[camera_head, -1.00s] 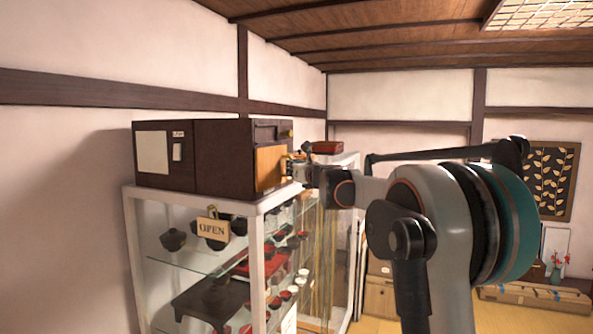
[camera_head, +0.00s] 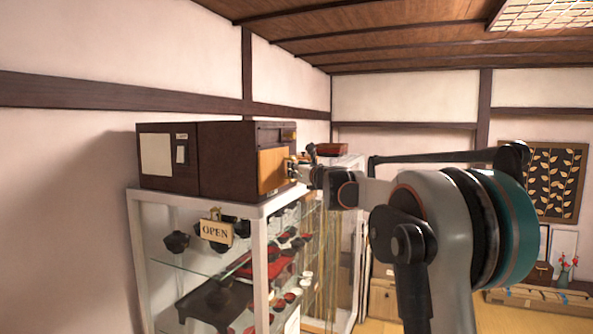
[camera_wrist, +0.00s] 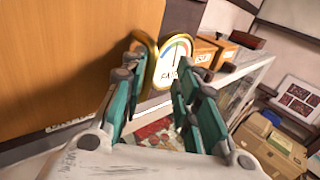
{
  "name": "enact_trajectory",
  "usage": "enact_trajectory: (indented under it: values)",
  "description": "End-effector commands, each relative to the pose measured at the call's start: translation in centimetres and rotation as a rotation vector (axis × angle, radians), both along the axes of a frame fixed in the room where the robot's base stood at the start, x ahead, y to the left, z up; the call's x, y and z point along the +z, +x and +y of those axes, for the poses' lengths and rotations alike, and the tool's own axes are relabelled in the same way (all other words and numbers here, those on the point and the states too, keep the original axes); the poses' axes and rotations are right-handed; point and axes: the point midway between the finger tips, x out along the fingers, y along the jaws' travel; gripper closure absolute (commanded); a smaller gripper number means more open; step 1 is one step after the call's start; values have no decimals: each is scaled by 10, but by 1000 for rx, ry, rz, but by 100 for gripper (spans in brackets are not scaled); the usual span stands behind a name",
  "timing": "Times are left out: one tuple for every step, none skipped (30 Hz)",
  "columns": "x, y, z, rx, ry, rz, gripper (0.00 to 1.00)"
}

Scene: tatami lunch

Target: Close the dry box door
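The dry box (camera_head: 225,160) is a dark brown cabinet on top of the glass showcase. Its orange wooden door panel (camera_head: 271,172) is on the right-hand face, and it fills the left of the wrist view (camera_wrist: 70,55). From these frames I cannot tell how far it stands open. A round gold-rimmed gauge (camera_wrist: 173,62) shows at the panel's right edge. My gripper (camera_wrist: 160,95) is open, its teal fingers apart with nothing held between them. It is close in front of the panel and gauge; contact is unclear. In the head view my gripper (camera_head: 297,170) is small and partly hidden by its wrist.
The glass showcase (camera_head: 262,265) holds bowls and red items, with an OPEN sign (camera_head: 216,231) on its front. Cardboard boxes (camera_wrist: 270,140) stand lower at the right.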

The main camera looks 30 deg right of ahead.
Motion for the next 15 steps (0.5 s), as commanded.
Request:
enact_trajectory:
  values:
    - [0,0,1,2,0,0,72]
    - [0,0,1,2,0,0,72]
    - [-1,0,1,3,-1,0,72]
    - [-1,0,2,3,-1,0,72]
    - [-1,0,2,3,-1,0,72]
    - [-1,0,2,4,-1,0,72]
    - [-1,0,2,4,-1,0,72]
    - [-1,-1,2,4,-1,0,72]
    - [-1,-2,3,4,-1,0,72]
    - [-1,-3,3,5,-1,0,72]
    - [-1,-6,3,5,-1,0,72]
    - [-1,-9,3,5,-1,0,72]
    - [-1,-12,4,5,-1,0,72]
    - [-1,-17,4,4,-1,0,72]
    - [-1,-23,4,4,-1,0,72]
